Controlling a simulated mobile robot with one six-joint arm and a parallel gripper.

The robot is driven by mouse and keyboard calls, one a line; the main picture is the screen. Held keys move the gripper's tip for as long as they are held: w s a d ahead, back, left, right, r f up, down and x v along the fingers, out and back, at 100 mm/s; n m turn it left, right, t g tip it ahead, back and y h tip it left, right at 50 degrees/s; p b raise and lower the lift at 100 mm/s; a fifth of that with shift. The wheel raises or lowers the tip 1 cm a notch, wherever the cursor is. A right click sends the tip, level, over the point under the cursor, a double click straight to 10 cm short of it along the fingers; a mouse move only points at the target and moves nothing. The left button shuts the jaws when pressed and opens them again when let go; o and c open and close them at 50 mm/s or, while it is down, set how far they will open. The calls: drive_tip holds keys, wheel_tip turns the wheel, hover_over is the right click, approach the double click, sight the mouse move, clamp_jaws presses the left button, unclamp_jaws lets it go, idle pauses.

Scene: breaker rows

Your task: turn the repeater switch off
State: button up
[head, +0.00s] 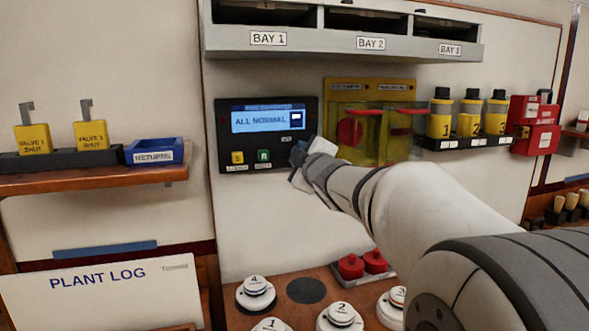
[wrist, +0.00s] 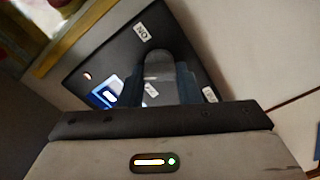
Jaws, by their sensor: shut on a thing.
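The black repeater panel (head: 226,130) hangs on the wall under BAY 1, with a lit blue screen (head: 267,118) reading ALL NORMAL. My gripper (head: 302,153) is at the panel's right edge in the head view and covers the switch there. In the wrist view, a grey rounded handle, seemingly the repeater switch (wrist: 158,66), stands between the dark fingers of my gripper (wrist: 160,84), which is shut on it. An ON label (wrist: 143,31) is above the handle, and another small label (wrist: 209,94), hard to read, is to its right.
A yellow button (head: 237,157) and a green button (head: 263,156) sit low on the panel. A yellow box with a clear cover (head: 385,150) and red handles is close right of my gripper. Yellow bottles (head: 440,118) stand farther right. The wall below the panel is clear.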

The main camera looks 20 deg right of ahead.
drive_tip(key=n+b, duration=0.1)
drive_tip(key=n, duration=0.2)
drive_tip(key=n+b, duration=0.2)
drive_tip(key=shift+f+n, duration=0.2)
drive_tip(key=shift+n, duration=0.2)
drive_tip(key=shift+b, duration=0.3)
drive_tip(key=o, duration=1)
drive_tip(key=shift+c, duration=0.2)
drive_tip(key=shift+r, duration=0.1)
drive_tip(key=s+p, duration=0.1)
drive_tip(key=s, duration=0.7)
drive_tip(key=shift+w, duration=0.1)
